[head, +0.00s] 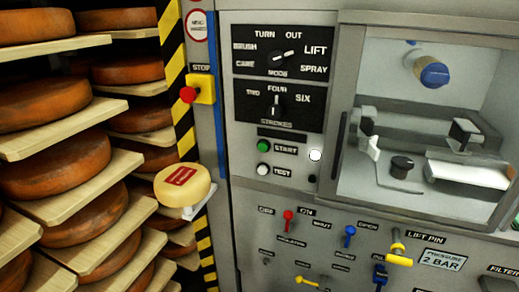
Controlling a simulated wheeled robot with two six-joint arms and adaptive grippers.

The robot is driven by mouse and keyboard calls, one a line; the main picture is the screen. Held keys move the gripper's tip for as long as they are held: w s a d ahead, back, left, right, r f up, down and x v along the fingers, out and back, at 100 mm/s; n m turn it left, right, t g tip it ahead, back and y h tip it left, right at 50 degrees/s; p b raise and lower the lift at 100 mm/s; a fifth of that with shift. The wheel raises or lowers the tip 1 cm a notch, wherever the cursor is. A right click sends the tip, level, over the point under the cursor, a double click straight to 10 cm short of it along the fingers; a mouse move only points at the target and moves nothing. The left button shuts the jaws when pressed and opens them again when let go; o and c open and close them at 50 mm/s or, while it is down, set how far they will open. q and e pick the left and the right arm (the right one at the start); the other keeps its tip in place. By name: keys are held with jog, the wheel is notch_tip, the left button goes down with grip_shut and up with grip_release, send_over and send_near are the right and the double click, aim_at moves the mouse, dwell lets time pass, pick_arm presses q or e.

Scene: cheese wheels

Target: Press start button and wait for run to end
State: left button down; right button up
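The green start button (264,146) is on the grey control panel (228,110), beside the label START. Below it is a white test button (263,170). A round white lamp (315,155) to their right looks bright. Above, the mode knob (278,58) has its white mark toward the right, near LIFT. The strokes knob (276,107) points up at FOUR. Neither of my grippers shows in the head view, and nothing covers the start button.
A red stop button (188,94) on a yellow box is left of the panel. Shelves with orange cheese wheels (50,108) fill the left. A pale cheese (182,185) sits on a small bracket. A glazed chamber (430,120) is at right, with coloured valve levers (349,235) below.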

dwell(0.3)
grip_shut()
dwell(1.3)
